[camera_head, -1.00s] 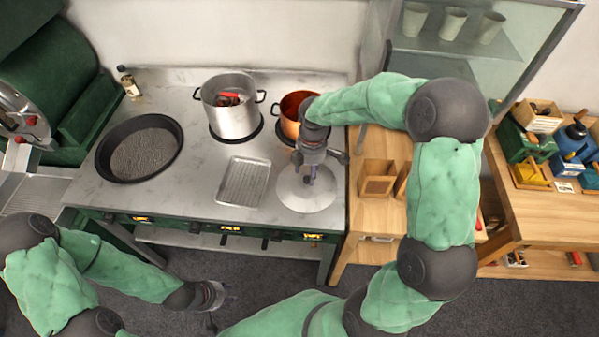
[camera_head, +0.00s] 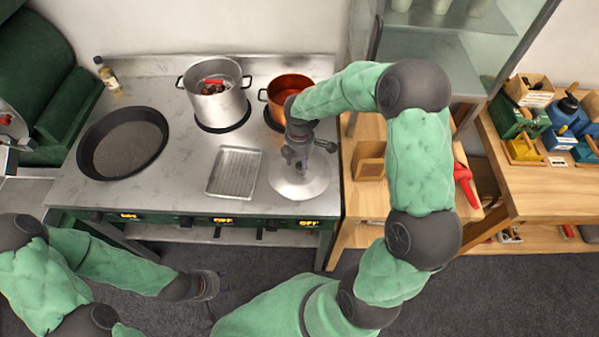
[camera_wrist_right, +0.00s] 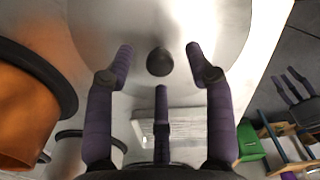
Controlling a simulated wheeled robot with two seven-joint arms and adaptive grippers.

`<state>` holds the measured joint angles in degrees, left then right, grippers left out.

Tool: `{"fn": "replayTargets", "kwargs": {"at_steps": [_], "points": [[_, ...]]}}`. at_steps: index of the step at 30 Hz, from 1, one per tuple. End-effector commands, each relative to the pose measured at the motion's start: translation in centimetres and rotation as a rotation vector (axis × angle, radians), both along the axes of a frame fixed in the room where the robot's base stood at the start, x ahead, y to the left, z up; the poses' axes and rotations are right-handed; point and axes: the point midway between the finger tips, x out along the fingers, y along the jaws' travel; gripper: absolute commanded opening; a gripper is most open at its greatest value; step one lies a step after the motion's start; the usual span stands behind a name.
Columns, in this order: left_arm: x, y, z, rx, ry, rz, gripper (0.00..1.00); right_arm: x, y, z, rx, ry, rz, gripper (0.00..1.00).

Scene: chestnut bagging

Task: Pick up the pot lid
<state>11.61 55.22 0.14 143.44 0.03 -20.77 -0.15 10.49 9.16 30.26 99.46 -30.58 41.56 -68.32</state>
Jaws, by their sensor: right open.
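The pot lid (camera_head: 308,187) is a round silver disc lying flat on the right part of the metal counter. In the right wrist view the lid (camera_wrist_right: 100,25) fills the top, with its dark round knob (camera_wrist_right: 160,62) between the finger tips. My right gripper (camera_head: 301,165) points down over the lid. In the right wrist view its purple fingers (camera_wrist_right: 160,70) are spread open around the knob, and I see no finger touching it. My left gripper (camera_head: 212,292) hangs low in front of the counter, away from the lid; its fingers are too small to read.
A copper pot (camera_head: 278,91) stands just behind the lid. A silver pot (camera_head: 224,101) with red items inside stands to its left. A metal tray (camera_head: 234,173) lies left of the lid, and a dark pan (camera_head: 124,145) further left. A wooden table (camera_head: 358,199) adjoins the counter's right edge.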

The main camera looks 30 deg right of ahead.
Motion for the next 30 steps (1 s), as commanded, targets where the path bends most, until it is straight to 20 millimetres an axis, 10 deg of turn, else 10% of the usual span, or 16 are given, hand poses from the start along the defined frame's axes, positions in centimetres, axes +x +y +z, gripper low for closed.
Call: {"fn": "replayTargets", "kwargs": {"at_steps": [11,17,30], "points": [[0.0,0.0,-0.49,0.0,0.0,0.0,0.4,0.01,-0.04,-1.85,0.0,-0.001,-0.001,0.54],[0.0,-0.01,-0.5,0.0,0.0,0.0,0.4,-0.01,-0.03,-1.85,0.0,-0.001,-0.001,0.0],[0.01,0.0,-0.34,0.0,0.0,0.0,0.4,0.03,-0.05,-1.43,0.0,-0.002,-0.001,0.0]]}}
